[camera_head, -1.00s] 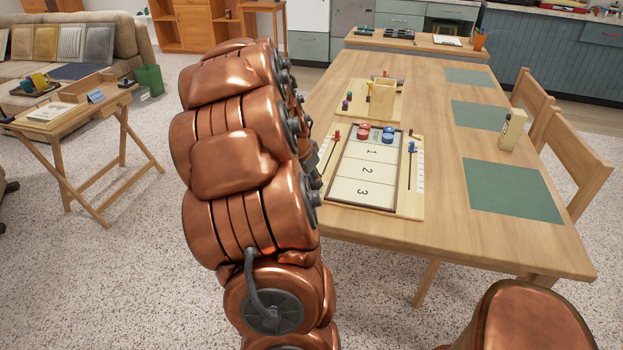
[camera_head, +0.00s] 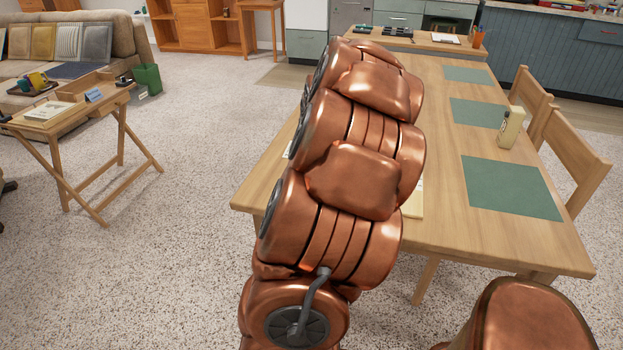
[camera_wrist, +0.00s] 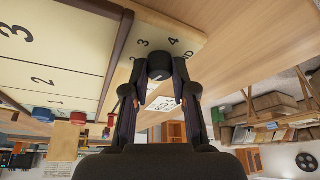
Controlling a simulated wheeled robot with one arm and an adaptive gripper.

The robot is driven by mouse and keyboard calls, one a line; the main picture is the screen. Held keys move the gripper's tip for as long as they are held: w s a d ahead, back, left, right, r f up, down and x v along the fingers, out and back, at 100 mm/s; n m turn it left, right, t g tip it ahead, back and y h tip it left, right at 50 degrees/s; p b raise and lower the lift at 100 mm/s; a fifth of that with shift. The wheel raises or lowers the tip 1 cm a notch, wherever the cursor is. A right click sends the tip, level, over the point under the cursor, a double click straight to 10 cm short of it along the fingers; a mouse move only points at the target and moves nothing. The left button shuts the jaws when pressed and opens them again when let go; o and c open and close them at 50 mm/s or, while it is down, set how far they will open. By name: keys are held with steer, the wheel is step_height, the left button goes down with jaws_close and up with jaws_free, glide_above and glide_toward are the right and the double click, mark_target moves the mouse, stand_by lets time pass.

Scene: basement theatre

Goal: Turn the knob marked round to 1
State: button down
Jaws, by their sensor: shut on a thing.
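In the wrist view, a dark round knob (camera_wrist: 159,66) stands on a pale board (camera_wrist: 195,35) with digits 2, 3 and 4 printed around it. The letters "ND" of a partly hidden word show to its right. My gripper (camera_wrist: 160,82) is shut on the knob, a finger on each side. A 1 by the knob and the knob's pointer cannot be made out. In the head view, my arm hides the knob, my gripper and almost all of the board.
In the wrist view, the court numbered 1 to 3 (camera_wrist: 60,50) lies left, with red (camera_wrist: 78,117) and blue (camera_wrist: 42,114) pieces near it. In the head view, the wooden table (camera_head: 440,200) holds green mats (camera_head: 512,188) and a pale bottle (camera_head: 511,127); chairs (camera_head: 575,165) stand right.

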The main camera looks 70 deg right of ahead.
steer(key=shift+n+t+y+b, duration=0.5)
steer(key=shift+n, duration=1)
steer(key=c, duration=0.9)
jaws_free()
steer(key=shift+c, duration=0.2)
steer(key=shift+r, duration=0.1)
steer(key=v, duration=1.1)
steer(key=shift+s+r, duration=0.15)
steer(key=shift+r, duration=0.25)
